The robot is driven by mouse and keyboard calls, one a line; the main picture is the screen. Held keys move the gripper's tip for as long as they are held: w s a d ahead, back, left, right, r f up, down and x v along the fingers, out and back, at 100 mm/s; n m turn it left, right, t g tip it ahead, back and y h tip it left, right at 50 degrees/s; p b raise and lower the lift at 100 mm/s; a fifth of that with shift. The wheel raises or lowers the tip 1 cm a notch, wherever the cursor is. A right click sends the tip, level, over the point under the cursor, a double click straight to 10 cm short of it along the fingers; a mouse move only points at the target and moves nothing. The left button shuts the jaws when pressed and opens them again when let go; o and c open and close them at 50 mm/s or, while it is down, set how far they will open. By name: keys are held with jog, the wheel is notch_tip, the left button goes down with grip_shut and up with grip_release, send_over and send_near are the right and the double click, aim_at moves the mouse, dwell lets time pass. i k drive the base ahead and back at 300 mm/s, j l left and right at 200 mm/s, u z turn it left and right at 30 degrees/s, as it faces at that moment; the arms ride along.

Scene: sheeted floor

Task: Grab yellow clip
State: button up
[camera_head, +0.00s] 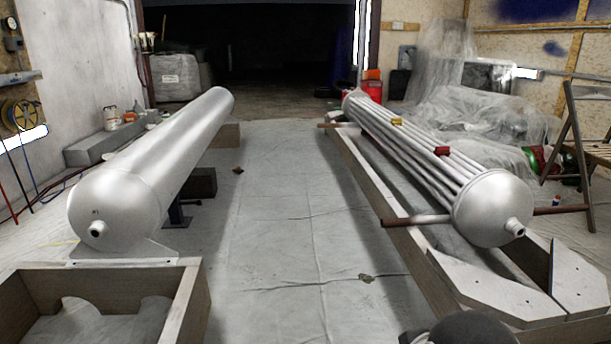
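A small yellow clip (397,121) sits on top of the metal tube bundle (415,142) at right, toward its far end. It looks small from here, and its exact hold on the tubes cannot be made out. A red clip (442,151) sits nearer on the same bundle. My gripper is not in view. A dark rounded shape shows at the bottom edge, right of centre, probably part of my arm.
The bundle rests on a wooden frame (405,245), with metal bars sticking out sideways. A large silver cylinder (165,150) lies at left on supports. The sheeted floor (285,220) between them is mostly clear. Plastic-covered items (480,115) stand at back right.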

aim_at(395, 121)
jog(key=i+u, duration=0.1)
jog(key=i, duration=1.1)
jog(key=i+l+u, duration=0.1)
jog(key=i, duration=1.05)
jog(key=i+j, duration=0.1)
jog(key=i, duration=0.7)
jog(key=i+j+z, duration=0.1)
jog(key=i, duration=0.7)
jog(key=i+j, duration=0.15)
jog(key=i, duration=0.6)
jog(key=i+j+z, duration=0.1)
jog(key=i+z, duration=0.25)
jog(key=i, duration=0.9)
jog(key=i+z, duration=0.2)
jog(key=z, duration=0.15)
jog(key=i+z, duration=0.35)
jog(key=i+j+z, duration=0.1)
jog(key=z, duration=0.2)
jog(key=i+z, duration=0.15)
jog(key=z, duration=0.3)
jog(key=i+z, duration=0.2)
jog(key=z, duration=0.2)
jog(key=i+z, duration=0.15)
jog(key=z, duration=0.3)
jog(key=i+j+z, duration=0.15)
jog(key=z, duration=0.25)
jog(key=i+j+z, duration=0.1)
jog(key=z, duration=0.35)
